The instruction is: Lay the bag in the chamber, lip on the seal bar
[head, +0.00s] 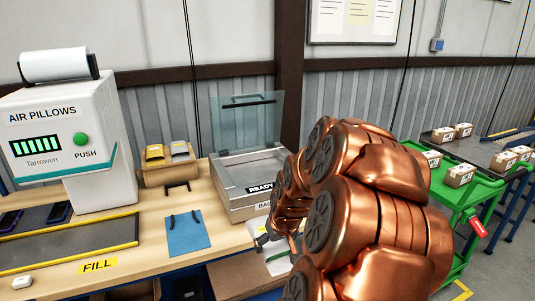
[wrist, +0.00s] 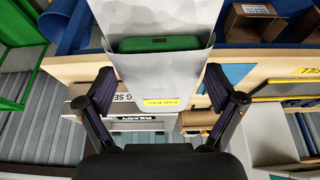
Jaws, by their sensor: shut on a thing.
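My gripper (wrist: 160,85) is shut on a silver bag (wrist: 165,72). The bag has a yellow label reading ESD BAG and a green item shows at its opening. In the head view my gripper is mostly hidden behind my copper arm, low at the front of the bench. The chamber machine (head: 232,200) stands on the bench with its clear lid (head: 248,122) raised and a READY label on its front. The machine's front also shows in the wrist view (wrist: 140,124), beyond the bag. The bag is outside the chamber. The seal bar is not clear to see.
A blue sheet with black clips (head: 187,235) lies on the bench left of the machine. A cardboard bin with yellow and grey packs (head: 168,173) stands behind it. The air pillow machine (head: 75,145) is at left. A green cart with small cartons (head: 470,187) is at right.

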